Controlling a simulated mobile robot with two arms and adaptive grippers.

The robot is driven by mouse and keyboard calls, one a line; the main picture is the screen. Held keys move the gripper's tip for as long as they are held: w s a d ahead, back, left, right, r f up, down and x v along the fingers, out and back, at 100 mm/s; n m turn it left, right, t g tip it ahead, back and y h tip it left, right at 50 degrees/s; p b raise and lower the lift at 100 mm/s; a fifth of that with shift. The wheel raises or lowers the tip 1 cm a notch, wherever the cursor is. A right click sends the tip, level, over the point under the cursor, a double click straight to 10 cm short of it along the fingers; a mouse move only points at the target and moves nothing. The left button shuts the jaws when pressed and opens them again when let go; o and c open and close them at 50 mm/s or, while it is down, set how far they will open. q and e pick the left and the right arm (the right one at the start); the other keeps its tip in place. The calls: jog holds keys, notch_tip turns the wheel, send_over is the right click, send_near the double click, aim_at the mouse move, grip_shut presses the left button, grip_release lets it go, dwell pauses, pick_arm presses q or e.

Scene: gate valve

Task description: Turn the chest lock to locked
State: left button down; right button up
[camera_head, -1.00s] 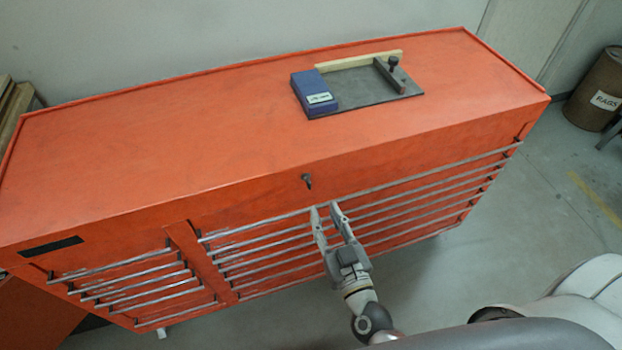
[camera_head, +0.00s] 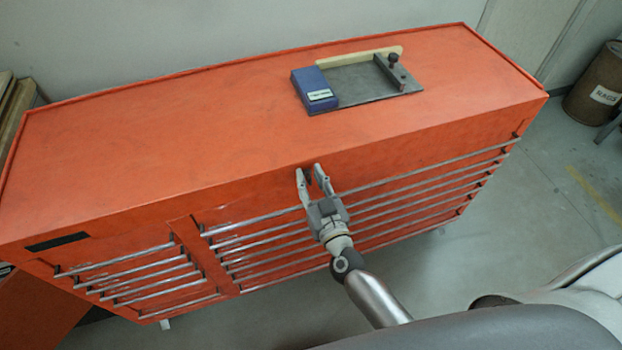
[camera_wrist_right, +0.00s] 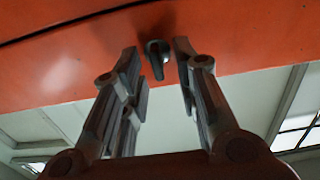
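The orange tool chest (camera_head: 180,130) fills the middle of the head view. Its lock, a small dark key (camera_wrist_right: 157,58), sticks out of the orange front face in the right wrist view. My right gripper (camera_head: 310,170) is open at the chest's upper front. In the right wrist view its fingers (camera_wrist_right: 158,65) stand on either side of the key, with gaps between. In the head view the fingers mostly hide the key. My left gripper is not in view.
Several drawer handles (camera_head: 420,188) run along the chest front, just below my right gripper. On top are a dark plate (camera_head: 365,87), a blue box (camera_head: 315,88) and a wood strip. A brown barrel (camera_head: 597,85) stands at right.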

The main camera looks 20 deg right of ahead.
grip_shut()
jog(key=shift+m, duration=0.3)
jog(key=m, duration=0.6)
jog(key=shift+d+f, duration=0.15)
jog(key=shift+d, duration=0.25)
jog(key=m, duration=0.3)
jog(key=m+b, duration=0.1)
jog(key=m, duration=0.1)
jog(key=shift+d+f+m, duration=0.2)
jog(key=shift+f+m, duration=0.05)
jog(key=shift+m, duration=0.05)
jog(key=m, duration=0.2)
jog(key=m+b, duration=0.1)
jog(key=m, duration=0.2)
jog(key=shift+f+m+b, duration=0.25)
jog(key=shift+m+b, duration=0.05)
jog(key=shift+b, duration=0.05)
grip_release()
